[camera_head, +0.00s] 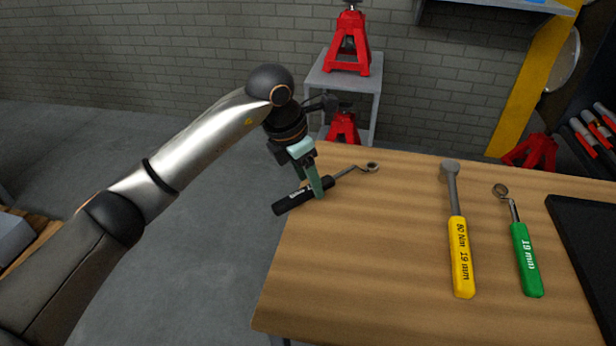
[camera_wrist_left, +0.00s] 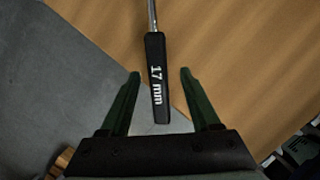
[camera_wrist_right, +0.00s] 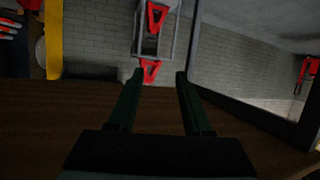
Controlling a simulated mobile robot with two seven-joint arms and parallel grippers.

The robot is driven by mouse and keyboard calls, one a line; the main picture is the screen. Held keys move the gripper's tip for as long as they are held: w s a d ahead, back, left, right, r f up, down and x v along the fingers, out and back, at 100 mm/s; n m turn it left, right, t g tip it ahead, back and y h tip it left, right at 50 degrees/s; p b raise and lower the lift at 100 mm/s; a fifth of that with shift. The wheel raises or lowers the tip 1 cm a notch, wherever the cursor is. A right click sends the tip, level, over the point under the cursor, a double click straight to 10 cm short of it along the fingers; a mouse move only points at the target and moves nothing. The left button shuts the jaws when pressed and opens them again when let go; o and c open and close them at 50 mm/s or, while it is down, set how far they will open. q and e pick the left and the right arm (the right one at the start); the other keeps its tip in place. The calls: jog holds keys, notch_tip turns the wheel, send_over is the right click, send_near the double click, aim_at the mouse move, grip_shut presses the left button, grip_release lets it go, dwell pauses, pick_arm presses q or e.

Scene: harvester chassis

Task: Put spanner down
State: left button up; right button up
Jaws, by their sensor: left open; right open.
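A spanner with a black handle (camera_head: 303,195) lies at the left edge of the wooden table, its metal ring end (camera_head: 372,167) towards the table's middle. The handle's end sticks out past the edge. My left gripper (camera_head: 312,188) is right at the handle. In the left wrist view the open fingers (camera_wrist_left: 160,75) stand on both sides of the handle (camera_wrist_left: 157,78), which reads "17 mm", with gaps on each side. My right gripper (camera_wrist_right: 158,75) is open and empty; it shows only in the right wrist view.
On the wooden table (camera_head: 390,260) lie a yellow-handled torque wrench (camera_head: 460,255) and a green-handled spanner (camera_head: 526,260). A black tray (camera_head: 590,240) is at the right. Red jack stands (camera_head: 348,42) are on a grey shelf behind. The table's front left is clear.

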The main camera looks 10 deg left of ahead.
pick_arm(q)
jog(key=shift+r, duration=0.3)
jog(key=p+v, duration=0.2)
jog(key=v, duration=0.9)
jog(key=shift+r, duration=0.3)
pick_arm(e)
jog(key=s+f+m+g, duration=0.1)
jog(key=s+f+g, duration=0.3)
jog(key=s+f, duration=0.2)
notch_tip(320, 180, down, 2)
jog(key=shift+a+f+h, duration=0.2)
jog(key=shift+f+h, duration=0.05)
jog(key=shift+h, duration=0.05)
pick_arm(q)
jog(key=shift+s+a, duration=0.1)
